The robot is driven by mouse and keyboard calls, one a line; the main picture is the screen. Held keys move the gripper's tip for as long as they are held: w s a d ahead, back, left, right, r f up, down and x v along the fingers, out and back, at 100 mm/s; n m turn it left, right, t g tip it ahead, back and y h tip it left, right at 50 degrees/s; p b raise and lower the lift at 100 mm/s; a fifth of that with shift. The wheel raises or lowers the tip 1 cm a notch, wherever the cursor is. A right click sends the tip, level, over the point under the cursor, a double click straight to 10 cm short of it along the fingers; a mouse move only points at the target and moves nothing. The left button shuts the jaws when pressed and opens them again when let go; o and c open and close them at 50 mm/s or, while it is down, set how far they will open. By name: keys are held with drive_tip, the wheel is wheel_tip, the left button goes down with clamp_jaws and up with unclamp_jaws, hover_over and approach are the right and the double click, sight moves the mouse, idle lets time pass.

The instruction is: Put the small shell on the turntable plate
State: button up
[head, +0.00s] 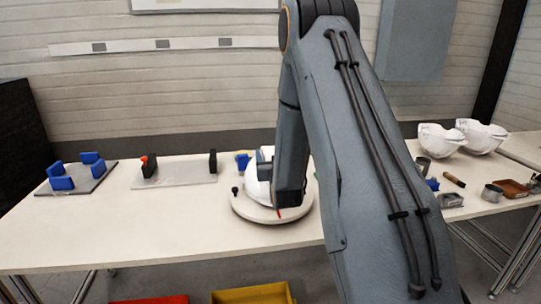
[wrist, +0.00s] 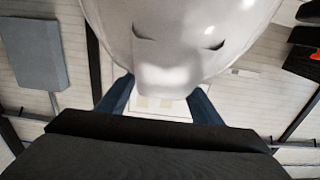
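The small shell (head: 254,188) is white and rounded. In the head view it is at the turntable plate (head: 246,209), a round pale disc, and my arm covers its right side. I cannot tell whether the shell rests fully on the plate or is held just above it. In the wrist view the shell (wrist: 180,35) fills the upper middle, with two dark slots and a narrow lobe pointing down. My gripper (wrist: 161,90) has its two blue fingers on either side of this lobe, seemingly touching it. Their tips are partly hidden behind the shell.
Two white shells (head: 440,140) (head: 481,136) stand at the table's right. Near them are a brown tray (head: 511,188) and small metal parts. At left are a plate with blue blocks (head: 77,176) and a plate with black clamps (head: 180,172). Bare tabletop (head: 130,225) lies in front.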

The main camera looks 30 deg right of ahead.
drive_tip(key=shift+r, duration=0.1)
drive_tip(key=shift+r, duration=0.1)
drive_tip(key=b+v, duration=0.3)
drive_tip(key=v, duration=0.9)
drive_tip(key=s+a+f+n+g+y, duration=0.2)
drive_tip(key=s+a+f+g+y, duration=0.2)
drive_tip(key=s+a+f+g, duration=0.35)
drive_tip(key=s+a+g, duration=0.4)
drive_tip(key=s+g, duration=0.1)
drive_tip(key=s, duration=0.4)
drive_tip(key=s+a+n+g+y, duration=0.1)
drive_tip(key=s+a+g, duration=0.3)
drive_tip(key=s, duration=0.5)
drive_tip(key=shift+a+f+g, duration=0.3)
drive_tip(key=shift+a+g, duration=0.05)
drive_tip(key=shift+a, duration=0.1)
